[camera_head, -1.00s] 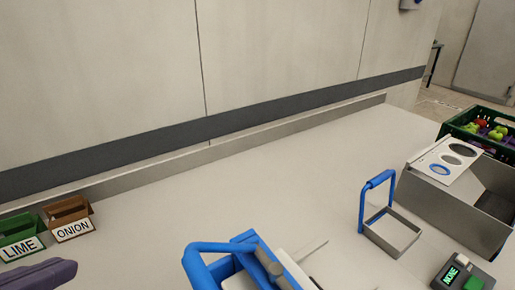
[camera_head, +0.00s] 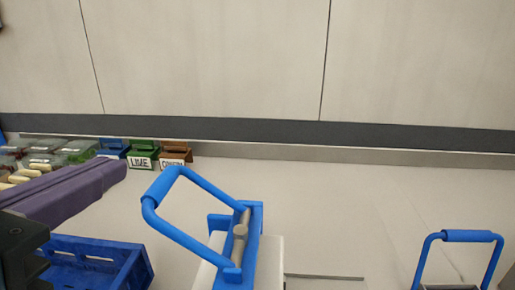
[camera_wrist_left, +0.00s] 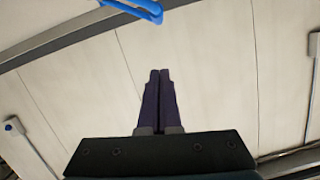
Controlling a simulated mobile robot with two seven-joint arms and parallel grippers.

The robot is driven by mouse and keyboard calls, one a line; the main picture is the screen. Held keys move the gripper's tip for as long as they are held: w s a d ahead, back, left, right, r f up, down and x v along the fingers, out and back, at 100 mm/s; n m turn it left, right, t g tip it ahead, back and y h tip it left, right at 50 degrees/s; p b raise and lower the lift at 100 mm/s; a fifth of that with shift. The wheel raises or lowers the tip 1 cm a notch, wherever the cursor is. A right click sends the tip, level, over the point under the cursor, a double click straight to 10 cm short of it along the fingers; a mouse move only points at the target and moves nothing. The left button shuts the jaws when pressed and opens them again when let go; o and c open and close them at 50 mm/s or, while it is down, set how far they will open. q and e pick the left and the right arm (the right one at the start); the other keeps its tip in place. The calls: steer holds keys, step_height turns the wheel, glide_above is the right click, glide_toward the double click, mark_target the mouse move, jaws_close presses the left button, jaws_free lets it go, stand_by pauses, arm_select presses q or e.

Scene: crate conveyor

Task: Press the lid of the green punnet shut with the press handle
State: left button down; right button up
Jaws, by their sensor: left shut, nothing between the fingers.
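The press, with its blue looped handle (camera_head: 170,222) and blue bracket (camera_head: 250,240), stands at the bottom centre of the head view. Its handle is raised and slants up to the left. My left gripper (camera_head: 112,172), with purple fingers, comes in from the left, shut and empty, apart from the handle. In the left wrist view its fingers (camera_wrist_left: 160,76) lie together, and a blue bar (camera_wrist_left: 145,8) shows at the top. Clear-lidded punnets (camera_head: 45,160) stand at the far left; I cannot tell which is the green punnet. My right gripper is not in view.
A blue crate (camera_head: 100,262) is below my left arm. Blue, green LIME (camera_head: 142,152) and brown ONION (camera_head: 176,153) labelled holders line the back. Another blue handle (camera_head: 467,237) rises at the lower right. The counter between is clear, with a wall behind.

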arm_select(q)
steer(key=shift+w+a, duration=0.1)
steer(key=shift+w, duration=0.1)
glide_above(155, 191)
step_height(155, 191, down, 2)
step_height(155, 191, down, 4)
steer(key=shift+r, duration=0.2)
steer(key=shift+f, duration=0.35)
